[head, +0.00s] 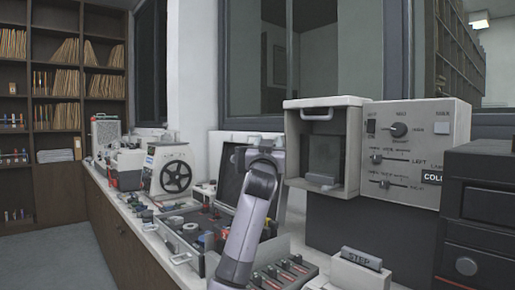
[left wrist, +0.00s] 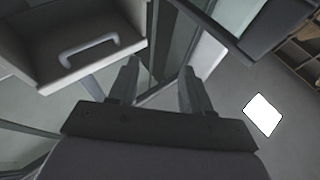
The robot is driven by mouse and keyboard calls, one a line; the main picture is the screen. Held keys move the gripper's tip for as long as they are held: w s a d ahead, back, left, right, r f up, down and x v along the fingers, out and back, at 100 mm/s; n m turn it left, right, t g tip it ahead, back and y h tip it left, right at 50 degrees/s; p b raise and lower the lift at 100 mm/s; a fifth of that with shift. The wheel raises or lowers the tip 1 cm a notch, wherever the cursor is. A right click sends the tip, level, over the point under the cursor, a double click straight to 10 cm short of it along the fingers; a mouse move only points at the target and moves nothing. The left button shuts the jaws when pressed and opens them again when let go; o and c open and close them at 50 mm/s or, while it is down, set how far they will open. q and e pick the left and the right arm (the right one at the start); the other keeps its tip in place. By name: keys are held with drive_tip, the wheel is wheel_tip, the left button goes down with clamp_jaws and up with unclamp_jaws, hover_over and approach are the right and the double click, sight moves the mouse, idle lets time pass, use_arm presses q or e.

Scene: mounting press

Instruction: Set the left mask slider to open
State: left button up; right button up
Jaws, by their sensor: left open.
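The control panel (head: 455,118) is the pale face of the mounting press at the right. The left mask slider (head: 376,159) is the upper small knob in a horizontal slot beside the word LEFT; its knob sits near the slot's left end. A second slider (head: 385,184) lies below it. My left gripper (head: 240,154) is raised left of the press's open-fronted box, apart from the panel. Its two fingers are spread and empty in the left wrist view (left wrist: 158,88). The sliders do not show in that view. My right gripper is not in view.
The press box (head: 293,150) with a handle (head: 322,113) stands between my gripper and the panel; the handle also shows in the left wrist view (left wrist: 90,50). A dark drawer unit (head: 485,215) is at right. A STEP block (head: 361,260) and tool tray (head: 285,272) are in front.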

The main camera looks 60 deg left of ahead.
use_arm(q)
drive_tip(key=shift+s+a+r+n+g+y, duration=0.2)
drive_tip(key=shift+s+a+n, duration=0.05)
drive_tip(key=shift+s, duration=0.3)
drive_tip(key=shift+s+a+r+n+g+y, duration=0.2)
drive_tip(key=shift+s+n, duration=0.05)
drive_tip(key=shift+s, duration=0.3)
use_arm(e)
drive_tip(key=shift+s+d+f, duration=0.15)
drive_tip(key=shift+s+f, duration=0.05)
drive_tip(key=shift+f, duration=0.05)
